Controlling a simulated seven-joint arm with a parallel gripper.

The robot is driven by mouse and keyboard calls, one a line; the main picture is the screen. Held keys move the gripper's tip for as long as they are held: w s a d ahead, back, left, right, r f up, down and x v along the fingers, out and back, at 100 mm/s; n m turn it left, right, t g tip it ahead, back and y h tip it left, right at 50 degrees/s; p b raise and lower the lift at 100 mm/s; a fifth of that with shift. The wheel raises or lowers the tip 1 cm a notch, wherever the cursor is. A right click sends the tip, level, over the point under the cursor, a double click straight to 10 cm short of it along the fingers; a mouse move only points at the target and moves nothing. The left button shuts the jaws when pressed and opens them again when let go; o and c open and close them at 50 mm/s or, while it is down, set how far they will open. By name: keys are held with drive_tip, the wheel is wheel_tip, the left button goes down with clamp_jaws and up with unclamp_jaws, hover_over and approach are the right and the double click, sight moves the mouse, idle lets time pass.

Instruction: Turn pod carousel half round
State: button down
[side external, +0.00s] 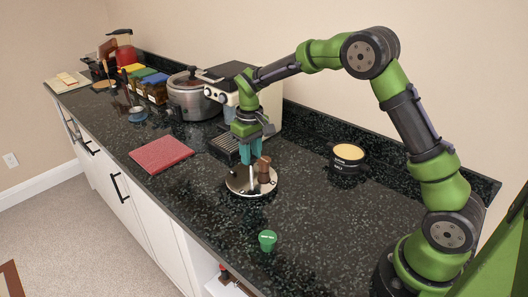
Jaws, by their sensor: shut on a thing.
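The pod carousel (240,187) is a round, pale metallic disc standing on the dark counter near the middle. A brown, pod-like piece (264,170) stands upright on its right part. My gripper (252,159) points down over the disc with its teal fingers close together. It is shut on the carousel, seemingly on its slim upright part at the centre, but the fingers hide the exact contact. A small green cup-shaped pod (267,240) stands apart on the counter, in front of the carousel.
A coffee machine (269,104) stands behind my gripper, with a dark grated tray (224,148) in front. A red cloth (161,154) lies to the left. A black tin with a yellow top (347,158) is at the right. A pot (192,100) stands farther back.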

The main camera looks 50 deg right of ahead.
drive_tip(key=shift+w+r, duration=0.1)
idle(0.5)
drive_tip(key=c, duration=0.8)
unclamp_jaws()
wheel_tip(320, 180, up, 17)
drive_tip(key=s+a+m+t+y, duration=0.1)
drive_tip(key=s+a+t, duration=0.1)
drive_tip(key=s, duration=1)
drive_tip(key=s+a+f+m+t+y, duration=0.1)
drive_tip(key=s+t, duration=0.4)
drive_tip(key=s, duration=0.8)
drive_tip(key=shift+s+a+f+m, duration=0.2)
drive_tip(key=shift+s+a+m, duration=0.1)
drive_tip(key=shift+a+m, duration=0.35)
